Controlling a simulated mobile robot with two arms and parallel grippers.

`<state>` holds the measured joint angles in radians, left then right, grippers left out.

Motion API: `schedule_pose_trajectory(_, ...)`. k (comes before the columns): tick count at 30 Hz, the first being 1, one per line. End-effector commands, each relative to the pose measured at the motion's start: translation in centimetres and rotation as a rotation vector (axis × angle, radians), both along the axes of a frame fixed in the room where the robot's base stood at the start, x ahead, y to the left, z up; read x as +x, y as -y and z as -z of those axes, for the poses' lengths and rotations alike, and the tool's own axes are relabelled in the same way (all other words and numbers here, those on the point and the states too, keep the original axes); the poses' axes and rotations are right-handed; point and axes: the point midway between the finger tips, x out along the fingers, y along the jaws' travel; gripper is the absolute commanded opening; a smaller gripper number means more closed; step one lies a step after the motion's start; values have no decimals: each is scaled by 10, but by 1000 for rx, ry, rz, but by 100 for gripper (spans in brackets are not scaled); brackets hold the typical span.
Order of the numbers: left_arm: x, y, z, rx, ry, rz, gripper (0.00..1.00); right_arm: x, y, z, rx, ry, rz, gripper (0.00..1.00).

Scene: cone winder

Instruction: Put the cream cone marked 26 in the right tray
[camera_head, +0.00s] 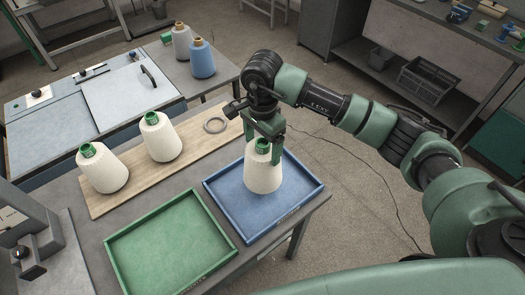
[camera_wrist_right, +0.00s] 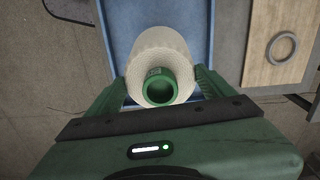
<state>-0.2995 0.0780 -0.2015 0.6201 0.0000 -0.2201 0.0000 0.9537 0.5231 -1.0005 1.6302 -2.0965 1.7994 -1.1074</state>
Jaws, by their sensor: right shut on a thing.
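A cream cone (camera_head: 263,175) with a green tube top is upright over the blue tray (camera_head: 306,184), the right one of the two trays. My right gripper (camera_head: 265,143) is shut on this cone from above. In the right wrist view the cone (camera_wrist_right: 150,50) sits between the two green fingers, with the blue tray (camera_wrist_right: 120,25) behind it. I cannot tell whether its base touches the tray floor, and I cannot read its number. My left gripper is not in view.
An empty green tray (camera_head: 170,245) lies left of the blue tray. Two more cream cones (camera_head: 160,138) (camera_head: 103,170) stand on a wooden board (camera_head: 190,145) with a grey ring (camera_head: 215,125). A blue cone (camera_head: 202,60) and a grey cone (camera_head: 182,42) stand behind.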

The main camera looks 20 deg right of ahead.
Motion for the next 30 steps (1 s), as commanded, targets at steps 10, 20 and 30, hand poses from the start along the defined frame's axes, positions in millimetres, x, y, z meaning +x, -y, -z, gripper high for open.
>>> schedule_pose_trajectory(10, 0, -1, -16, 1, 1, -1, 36, -1, 0, 39, 0, -1, 1, 27)
schedule_pose_trajectory(20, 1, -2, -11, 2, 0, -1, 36, 1, 0, 44, 0, 3, 0, 27)
schedule_pose_trajectory(30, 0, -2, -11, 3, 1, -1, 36, 0, 0, 45, 0, 0, 0, 100)
